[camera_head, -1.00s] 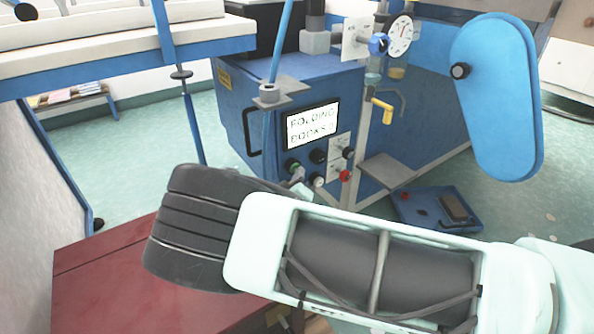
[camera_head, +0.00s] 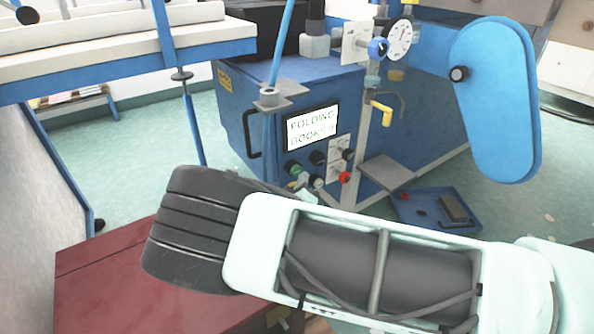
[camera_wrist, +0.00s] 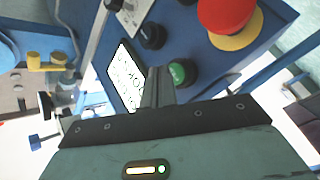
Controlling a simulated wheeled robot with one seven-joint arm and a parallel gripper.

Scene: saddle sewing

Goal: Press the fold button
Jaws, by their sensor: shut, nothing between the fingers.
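The blue machine's front panel carries a green button (camera_head: 292,168) below a lit screen (camera_head: 311,128) with folding text. No label marking the fold button is readable. In the wrist view the green button (camera_wrist: 181,72) sits beside the fingertips, just to their right. My gripper (camera_wrist: 157,70) is shut and empty, its fingers pointing at the panel. In the head view my gripper (camera_head: 302,180) shows as a small grey tip just below and right of the green button. Whether it touches the button cannot be told.
A large red button (camera_wrist: 228,14) on a yellow base is in the wrist view. A grey bracket (camera_head: 280,94) juts out above the panel.

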